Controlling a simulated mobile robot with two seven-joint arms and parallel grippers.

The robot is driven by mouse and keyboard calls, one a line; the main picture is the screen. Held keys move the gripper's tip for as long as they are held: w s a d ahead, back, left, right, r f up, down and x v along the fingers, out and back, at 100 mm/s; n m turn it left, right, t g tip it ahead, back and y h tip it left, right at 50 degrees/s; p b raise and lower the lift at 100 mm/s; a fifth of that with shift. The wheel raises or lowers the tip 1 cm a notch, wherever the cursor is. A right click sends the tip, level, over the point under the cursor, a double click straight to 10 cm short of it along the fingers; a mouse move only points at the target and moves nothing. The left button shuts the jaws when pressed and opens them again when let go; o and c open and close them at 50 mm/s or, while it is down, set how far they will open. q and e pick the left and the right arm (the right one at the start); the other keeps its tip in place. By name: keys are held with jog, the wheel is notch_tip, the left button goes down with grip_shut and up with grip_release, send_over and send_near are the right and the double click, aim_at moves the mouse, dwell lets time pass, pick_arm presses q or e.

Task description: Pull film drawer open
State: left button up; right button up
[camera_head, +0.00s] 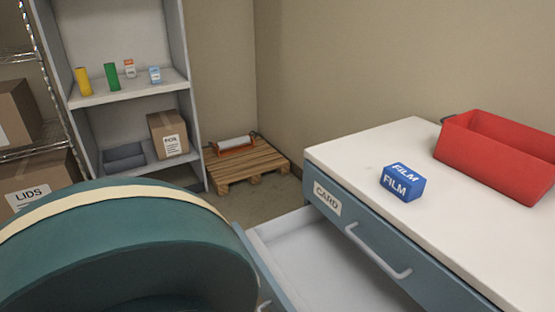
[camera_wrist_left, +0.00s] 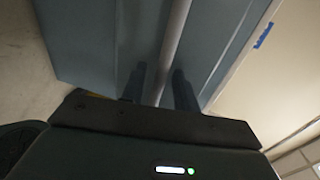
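An open drawer (camera_head: 325,262) with an empty-looking pale interior juts out below the drawer marked CARD (camera_head: 327,199). Its teal front (camera_head: 265,268) is seen from behind and above, and any label on it is hidden. In the left wrist view, a long grey bar handle (camera_wrist_left: 174,40) runs along a teal front (camera_wrist_left: 100,45). My left gripper (camera_wrist_left: 160,78) has its two dark fingers on either side of this bar, with some gap showing, so it looks open around the handle. My left gripper is hidden in the head view. My right gripper is not in view.
A blue FILM box (camera_head: 402,183) and a red bin (camera_head: 497,152) stand on the white counter (camera_head: 360,150). A wooden pallet (camera_head: 243,165) and a shelf unit (camera_head: 130,93) stand behind. A large teal rounded part of mine blocks the lower left.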

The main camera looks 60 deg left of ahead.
pick_arm(q)
jog(key=d+v, duration=0.1)
jog(key=v, duration=1.1)
jog(key=shift+a, duration=0.4)
jog(key=shift+s, duration=0.15)
